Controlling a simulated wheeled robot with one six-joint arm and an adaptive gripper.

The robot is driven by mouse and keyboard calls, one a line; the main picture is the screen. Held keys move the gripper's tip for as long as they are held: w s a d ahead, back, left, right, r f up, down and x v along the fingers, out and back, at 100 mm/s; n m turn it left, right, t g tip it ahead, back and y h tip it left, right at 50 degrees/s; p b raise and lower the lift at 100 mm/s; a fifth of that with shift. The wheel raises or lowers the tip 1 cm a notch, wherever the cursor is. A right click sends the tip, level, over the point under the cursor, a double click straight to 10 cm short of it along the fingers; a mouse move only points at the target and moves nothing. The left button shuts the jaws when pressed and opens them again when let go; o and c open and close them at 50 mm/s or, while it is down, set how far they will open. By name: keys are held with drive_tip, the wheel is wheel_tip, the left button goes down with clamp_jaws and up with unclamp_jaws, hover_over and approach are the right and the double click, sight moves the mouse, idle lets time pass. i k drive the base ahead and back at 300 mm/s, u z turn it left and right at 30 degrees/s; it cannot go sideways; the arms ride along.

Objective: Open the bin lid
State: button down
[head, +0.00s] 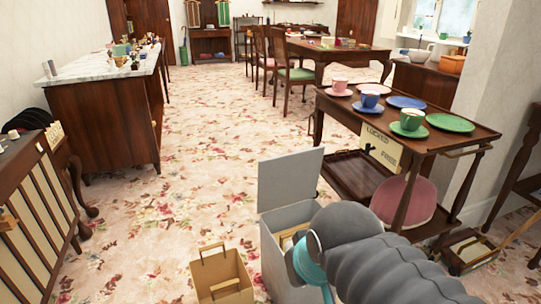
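A grey box-shaped bin (276,262) stands on the carpet at the bottom centre of the head view. Its flat grey lid (290,180) stands up, roughly upright, along the bin's far side, so the top is open. Something pale tan shows inside the opening. My grey ribbed arm with a teal part reaches in from the bottom right and covers the bin's right side. My gripper's fingers cannot be made out; they are hidden by the arm or out of the picture.
A tan carrier with handles (221,277) stands just left of the bin. A wooden trolley (456,138) with cups and saucers is close on the right. A slatted cabinet (40,215) is at left. Open flowered carpet (200,150) lies beyond the bin.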

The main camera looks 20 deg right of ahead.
sight(284, 180)
drive_tip(key=u, duration=0.3)
drive_tip(key=i, duration=0.8)
drive_tip(key=z, duration=1.4)
